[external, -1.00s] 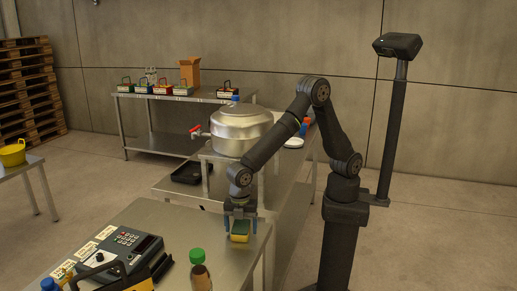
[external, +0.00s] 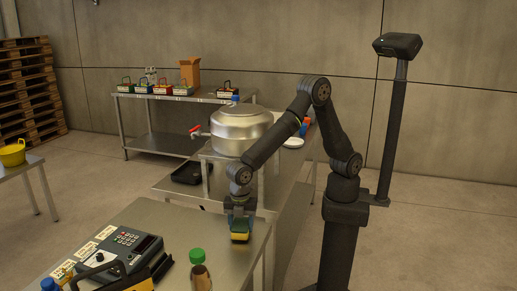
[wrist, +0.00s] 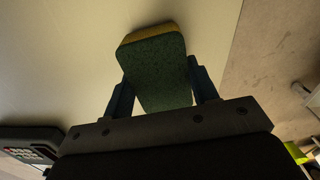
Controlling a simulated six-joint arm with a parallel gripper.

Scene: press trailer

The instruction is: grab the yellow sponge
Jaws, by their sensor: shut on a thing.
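The yellow sponge (external: 240,237) with a dark green scouring side is at the right end of the near metal table. In the wrist view the sponge (wrist: 155,68) shows its green face, with a yellow edge at the far end. My gripper (external: 239,222) points down over the table and is shut on the sponge. In the wrist view the two blue fingers of my gripper (wrist: 161,90) sit on either side of it. I cannot tell whether the sponge still touches the table.
The near table (external: 185,235) also holds a grey keypad device (external: 123,248), a black and yellow tool (external: 135,277) and a green-capped bottle (external: 199,272). A large metal pot (external: 241,130) stands on the table behind. The table top around the sponge is clear.

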